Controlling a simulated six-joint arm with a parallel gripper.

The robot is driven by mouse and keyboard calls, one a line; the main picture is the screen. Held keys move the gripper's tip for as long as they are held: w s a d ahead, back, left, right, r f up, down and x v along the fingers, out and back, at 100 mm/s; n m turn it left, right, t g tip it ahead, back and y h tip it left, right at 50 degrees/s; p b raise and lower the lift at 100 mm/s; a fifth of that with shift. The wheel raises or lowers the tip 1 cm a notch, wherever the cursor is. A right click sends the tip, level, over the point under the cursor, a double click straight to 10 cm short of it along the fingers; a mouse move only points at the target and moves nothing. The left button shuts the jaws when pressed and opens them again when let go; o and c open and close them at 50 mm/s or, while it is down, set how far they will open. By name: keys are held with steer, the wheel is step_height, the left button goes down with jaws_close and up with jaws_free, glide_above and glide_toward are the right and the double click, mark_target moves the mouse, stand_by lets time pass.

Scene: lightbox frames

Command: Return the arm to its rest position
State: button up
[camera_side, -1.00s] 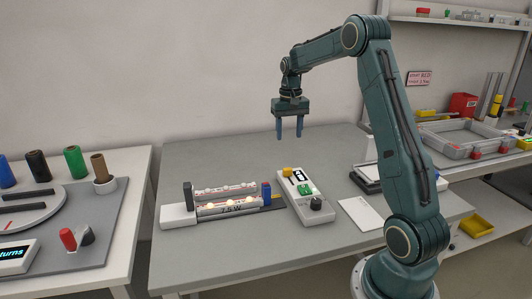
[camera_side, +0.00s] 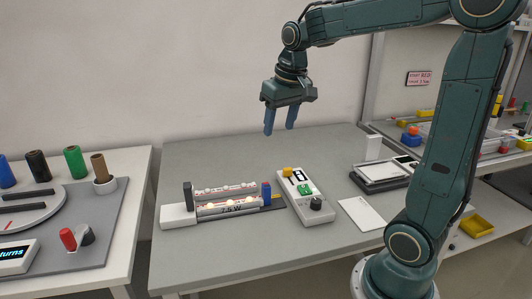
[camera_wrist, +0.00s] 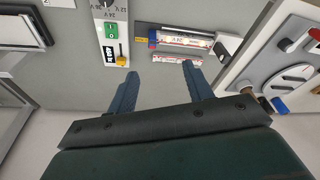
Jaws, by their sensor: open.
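My gripper (camera_side: 281,119) hangs in the air above the grey table (camera_side: 240,258), well clear of everything on it, with its two blue fingers apart and nothing between them. In the wrist view my gripper (camera_wrist: 160,80) also shows its fingers apart, with the grey table top (camera_wrist: 85,80) below. My arm rises from its base at the lower right of the side view and reaches left over the table.
On the table are a fixture with a lit tube (camera_side: 228,208), a control box (camera_side: 305,197) with a green button, a white card (camera_side: 362,213) and a black-framed tray (camera_side: 382,178). A second table (camera_side: 105,240) stands left. A shelf unit stands right.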

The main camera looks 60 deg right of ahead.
steer(key=s+a+f+n+t, duration=0.1)
steer(key=s+a+n, duration=0.1)
steer(key=s+a, duration=0.4)
steer(key=s+a+f+n+t+y, duration=0.1)
steer(key=s+a+n+t, duration=0.1)
steer(key=s+a, duration=0.4)
steer(key=shift+s+n, duration=0.3)
steer(key=shift+s, duration=1.25)
steer(key=shift+a, duration=0.1)
